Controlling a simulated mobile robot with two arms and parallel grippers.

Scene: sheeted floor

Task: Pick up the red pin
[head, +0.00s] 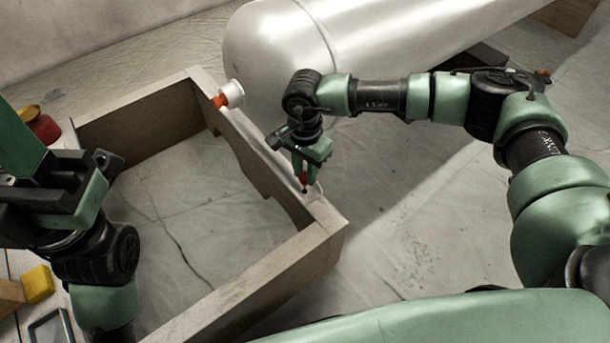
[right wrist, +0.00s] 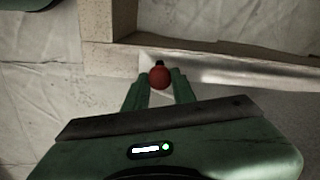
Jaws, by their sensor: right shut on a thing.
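The red pin (head: 303,178) shows in the head view as a small red piece with a dark lower tip, at the right corner of the wooden frame. In the right wrist view the red pin (right wrist: 159,77) shows as a round red end between the green fingers. My right gripper (head: 304,182) points down and is shut on the red pin; it also shows in the right wrist view (right wrist: 159,88). I cannot tell whether the pin touches the wood below. My left gripper (head: 105,165) is at the left, over the frame's left side; its jaw state is unclear.
A wooden frame (head: 285,262) encloses sheeted floor. A large silver cylinder (head: 390,35) lies behind it. A white and red piece (head: 232,93) sits by the frame's far rail. A red container (head: 42,127) and yellow block (head: 38,284) are at left.

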